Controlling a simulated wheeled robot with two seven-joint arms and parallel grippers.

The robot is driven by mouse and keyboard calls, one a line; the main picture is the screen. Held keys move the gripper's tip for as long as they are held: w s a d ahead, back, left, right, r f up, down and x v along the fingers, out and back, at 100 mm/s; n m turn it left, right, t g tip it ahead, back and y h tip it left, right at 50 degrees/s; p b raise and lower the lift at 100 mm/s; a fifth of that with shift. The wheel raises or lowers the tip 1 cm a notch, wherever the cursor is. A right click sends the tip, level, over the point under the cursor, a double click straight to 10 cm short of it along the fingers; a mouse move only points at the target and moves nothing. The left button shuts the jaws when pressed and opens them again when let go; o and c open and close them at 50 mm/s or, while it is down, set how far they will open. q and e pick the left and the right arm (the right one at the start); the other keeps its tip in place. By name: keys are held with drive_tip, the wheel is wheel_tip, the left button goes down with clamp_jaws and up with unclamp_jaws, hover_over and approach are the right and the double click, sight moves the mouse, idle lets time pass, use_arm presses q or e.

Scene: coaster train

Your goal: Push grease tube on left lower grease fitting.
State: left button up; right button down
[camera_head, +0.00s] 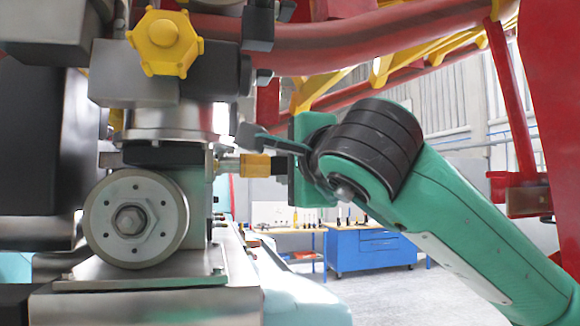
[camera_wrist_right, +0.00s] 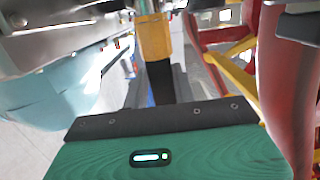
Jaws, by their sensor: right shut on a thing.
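The grease tube has a yellow end piece (camera_head: 255,165) and a black part (camera_head: 278,166) behind it. My right gripper (camera_head: 277,147) is shut on the tube at its black part, coming in from the right. The tube lies about level, with its yellow end toward the left lower grease fitting (camera_head: 228,166), a small metal nipple on the machine's side. The yellow end appears to meet the fitting; how far it sits on it is unclear. In the right wrist view the yellow end (camera_wrist_right: 154,38) points up at metal parts, with the black part (camera_wrist_right: 161,82) below. My left gripper is not in view.
A round metal wheel (camera_head: 135,219) sits below left of the fitting, and a yellow knob (camera_head: 165,42) above. A red rail (camera_head: 370,45) crosses overhead. A blue cabinet (camera_head: 370,250) stands far behind. Free room lies below the gripper.

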drive_tip(key=shift+s+a, duration=0.2)
drive_tip(key=shift+a, duration=0.05)
idle(1.3)
drive_tip(key=shift+w+d+b, duration=0.1)
drive_tip(key=shift+b, duration=0.45)
idle(0.6)
idle(1.0)
drive_tip(key=shift+b, duration=0.45)
idle(0.7)
drive_tip(key=w+d+b, duration=0.1)
drive_tip(key=w+d, duration=0.1)
drive_tip(key=d, duration=0.4)
drive_tip(key=shift+d+b, duration=0.4)
idle(0.3)
drive_tip(key=shift+w, duration=0.1)
idle(1.0)
